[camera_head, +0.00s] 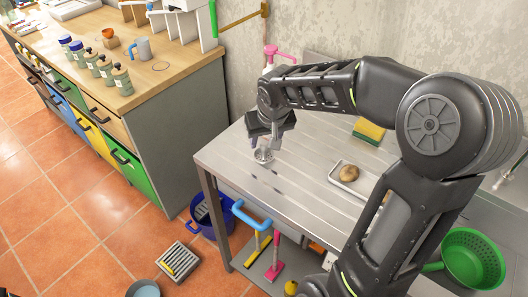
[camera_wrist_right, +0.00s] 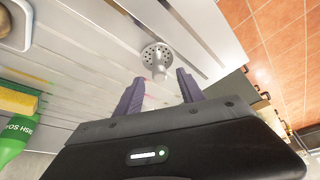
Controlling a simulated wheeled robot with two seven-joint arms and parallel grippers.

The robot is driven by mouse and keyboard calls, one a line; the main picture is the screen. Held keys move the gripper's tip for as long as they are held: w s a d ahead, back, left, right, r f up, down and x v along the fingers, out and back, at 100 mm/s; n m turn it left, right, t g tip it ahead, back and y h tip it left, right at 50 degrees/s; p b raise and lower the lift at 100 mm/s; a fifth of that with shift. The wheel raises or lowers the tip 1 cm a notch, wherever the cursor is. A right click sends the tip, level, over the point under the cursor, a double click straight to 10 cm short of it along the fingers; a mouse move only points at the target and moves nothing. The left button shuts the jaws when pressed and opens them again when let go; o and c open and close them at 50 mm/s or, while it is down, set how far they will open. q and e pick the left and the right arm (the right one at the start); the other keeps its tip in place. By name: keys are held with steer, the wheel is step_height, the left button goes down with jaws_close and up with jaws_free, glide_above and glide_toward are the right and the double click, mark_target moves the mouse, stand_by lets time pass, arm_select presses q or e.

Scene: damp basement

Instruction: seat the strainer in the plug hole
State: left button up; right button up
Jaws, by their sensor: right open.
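The strainer (camera_head: 264,156) is a small round silver piece with holes in its top. It lies near the left end of the ribbed steel worktop (camera_head: 290,190). My right gripper (camera_head: 264,141) points down just above it. The right wrist view shows the strainer (camera_wrist_right: 157,58) just beyond the two purple fingertips (camera_wrist_right: 159,79), which are apart with nothing held between them. I cannot tell the exact gap to the strainer. The plug hole is not visible; my right arm covers much of the steel unit's right side. My left gripper is not in view.
A tray (camera_head: 350,190) with a brown round object, a sponge (camera_head: 369,131) and a pink-topped bottle (camera_head: 271,55) stand on the worktop. A green colander (camera_head: 473,258) is at the lower right. A wooden bench (camera_head: 165,75) stands left. Worktop left of the tray is mostly clear.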

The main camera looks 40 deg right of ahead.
mark_target(264, 143)
steer(key=shift+x, duration=1.5)
jaws_close()
